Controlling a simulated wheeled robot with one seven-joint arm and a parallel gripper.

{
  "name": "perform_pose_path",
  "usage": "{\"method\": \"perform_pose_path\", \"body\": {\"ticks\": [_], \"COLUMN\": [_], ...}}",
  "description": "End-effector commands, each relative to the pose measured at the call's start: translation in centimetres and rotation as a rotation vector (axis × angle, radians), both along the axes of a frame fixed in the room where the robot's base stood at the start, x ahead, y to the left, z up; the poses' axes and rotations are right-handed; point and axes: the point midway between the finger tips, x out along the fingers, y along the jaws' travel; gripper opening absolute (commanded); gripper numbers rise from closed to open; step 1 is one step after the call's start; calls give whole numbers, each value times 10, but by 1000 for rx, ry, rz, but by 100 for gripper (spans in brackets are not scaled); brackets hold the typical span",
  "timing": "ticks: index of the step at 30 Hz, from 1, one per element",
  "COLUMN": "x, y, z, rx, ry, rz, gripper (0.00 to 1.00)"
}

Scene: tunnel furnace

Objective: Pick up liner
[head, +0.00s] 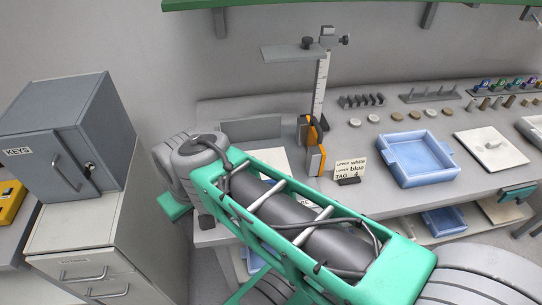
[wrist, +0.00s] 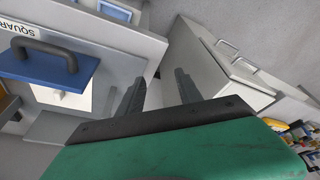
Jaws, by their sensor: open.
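My gripper (wrist: 160,82) shows in the wrist view with two dark fingers apart and nothing between them. A blue panel with a dark handle (wrist: 45,62) is left of the fingers, apart from them, near a label ending in "SQUARE". A card (head: 349,168) on the bench in the head view reads "UPPER white", "LINER blue" and "TAG 4". I cannot tell which thing is the liner. A blue tray (head: 384,148) on the bench and a blue bin (head: 445,221) on the shelf below show in the head view. My arm hides part of the bench's left side.
A grey key cabinet (head: 62,130) stands on a drawer unit (head: 72,262) at the left. A measuring stand (head: 318,90) with orange and grey blocks is on the bench. A white lidded plate (head: 491,150) lies right of the tray. Small discs and pegs line the back.

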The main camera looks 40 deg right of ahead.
Motion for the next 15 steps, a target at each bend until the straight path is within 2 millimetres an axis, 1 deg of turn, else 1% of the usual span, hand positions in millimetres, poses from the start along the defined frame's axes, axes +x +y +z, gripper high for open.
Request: {"method": "perform_pose_path", "body": {"ticks": [1,3,4,5,7,8,9,11,12,14,15], "x": [4,13,19,26,44,52,61,71,75,75,73], "y": [-3,-11,-16,-24,-50,-63,-84,-117,-141,-179,-203], "z": [3,8,10,13,19,21,23,22,21,18,14], "rx": [-1,-2,-2,0,7,13,22,37,47,60,67], "ry": [6,23,33,43,67,74,79,78,73,52,35], "rz": [8,56,83,117,210,256,322,421,487,585,650], "gripper": [47,53,53,53,53,53,53,53,53,53,53]}}
